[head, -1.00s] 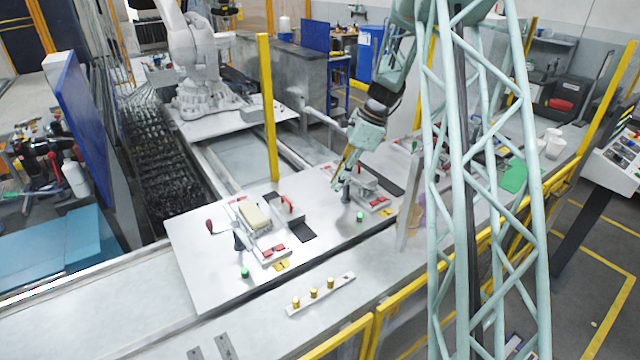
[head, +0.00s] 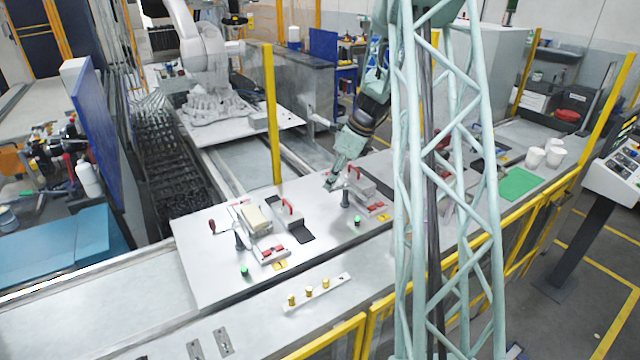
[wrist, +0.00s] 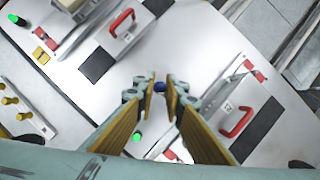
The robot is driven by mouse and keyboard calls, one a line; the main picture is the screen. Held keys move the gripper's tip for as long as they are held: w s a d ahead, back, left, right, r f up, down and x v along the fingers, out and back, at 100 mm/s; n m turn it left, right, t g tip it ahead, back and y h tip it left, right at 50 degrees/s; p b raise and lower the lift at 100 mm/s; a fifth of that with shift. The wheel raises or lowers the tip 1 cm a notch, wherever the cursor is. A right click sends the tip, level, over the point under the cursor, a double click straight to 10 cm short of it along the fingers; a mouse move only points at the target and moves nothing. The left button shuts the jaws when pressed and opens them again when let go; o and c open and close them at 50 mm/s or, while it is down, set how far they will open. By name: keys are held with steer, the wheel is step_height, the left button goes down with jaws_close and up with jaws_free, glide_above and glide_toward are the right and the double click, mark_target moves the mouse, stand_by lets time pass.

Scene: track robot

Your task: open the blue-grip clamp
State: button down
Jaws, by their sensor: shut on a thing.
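My gripper (wrist: 160,95) is in the middle of the wrist view, its two tan-padded fingers closed around a small round blue grip (wrist: 159,87). The rest of the clamp's lever is hidden below the grip and fingers. In the head view my gripper (head: 331,183) is above the right-hand fixture, beside a dark clamp post (head: 345,198). The blue grip cannot be made out there. A grey block with a red handle (head: 353,172) sits right of the post. That red handle also shows in the wrist view (wrist: 237,122).
A second fixture on the left has a red-grip clamp (head: 212,227), a beige block (head: 253,220) and another red-handled block (head: 288,208). Green buttons (head: 357,218) sit near the table's front. A strip with gold pegs (head: 309,293) lies in front. A yellow post (head: 271,115) stands behind.

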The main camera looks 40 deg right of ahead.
stand_by(0.4)
steer(key=c, duration=2.7)
jaws_free()
steer(key=shift+r, duration=0.1)
steer(key=v, duration=1.1)
steer(key=shift+s+r, duration=0.15)
steer(key=shift+r, duration=0.25)
